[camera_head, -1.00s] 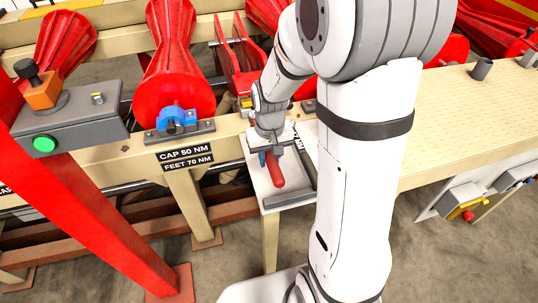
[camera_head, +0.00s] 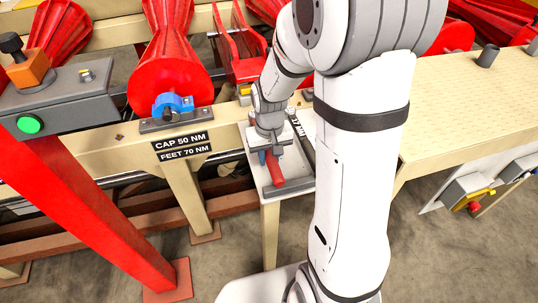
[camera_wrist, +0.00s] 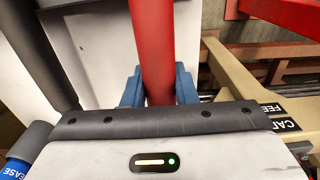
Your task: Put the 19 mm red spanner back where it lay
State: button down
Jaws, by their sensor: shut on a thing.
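The red spanner handle (camera_head: 275,172) is held in my gripper (camera_head: 267,158), over the white tray (camera_head: 257,176) at the front edge of the bench. In the wrist view the red handle (camera_wrist: 152,45) runs between the two blue fingers (camera_wrist: 158,90), which are shut on it. The spanner's head and its size mark are hidden. I cannot tell whether the spanner touches the tray. A dark bar-shaped tool (camera_head: 302,140) lies on the right of the tray, beside a label reading 17 MM. It also shows in the wrist view (camera_wrist: 52,55).
A tan bench (camera_head: 455,105) extends right. A red post (camera_head: 95,200) with a grey control box (camera_head: 60,105) stands at left. A blue clamp (camera_head: 172,104) sits before a red hourglass-shaped part (camera_head: 170,70). A blue lettered cylinder (camera_wrist: 15,170) shows at the wrist view's lower left.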

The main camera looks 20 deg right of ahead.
jog(key=shift+f+b, duration=0.5)
jog(key=shift+f, duration=0.05)
dwell(0.4)
jog(key=c, duration=1.1)
grip_release()
jog(key=shift+r, duration=0.15)
jog(key=shift+r+p, duration=3)
jog(key=shift+r, duration=0.9)
jog(key=s+r+t, duration=0.1)
jog(key=s+r, duration=0.3)
jog(key=s+r+t, duration=0.1)
jog(key=s+r, duration=0.4)
jog(key=s+d+r+t, duration=0.1)
jog(key=s+r, duration=0.3)
jog(key=s, duration=0.1)
jog(key=shift+r, duration=0.35)
